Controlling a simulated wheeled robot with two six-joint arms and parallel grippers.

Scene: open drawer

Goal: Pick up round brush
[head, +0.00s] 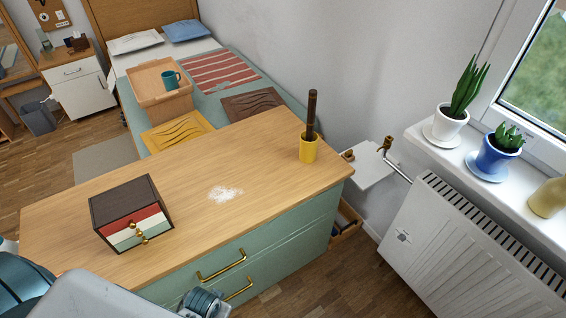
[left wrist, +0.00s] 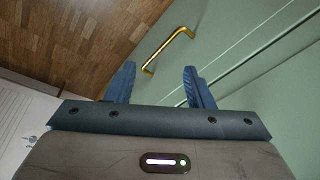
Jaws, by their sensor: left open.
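A dark brown, rod-shaped brush (head: 312,108) stands upright in a yellow cup (head: 308,149) near the right end of the wooden dresser top (head: 268,146). Its lower end is hidden inside the cup. My left gripper (left wrist: 158,78) is open and empty, with its two blue fingers apart. It points at the green dresser front, close to a brass handle (left wrist: 168,48). In the head view part of my left arm shows at the bottom left, below the dresser top and well away from the brush. My right gripper is not in view.
A small striped drawer box (head: 131,213) stands on the dresser's left part. White powder (head: 225,194) lies mid-top. Brass handles (head: 221,265) project from the dresser front. A radiator (head: 470,250) and a sill with potted plants (head: 452,122) are at the right. Floor is free between.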

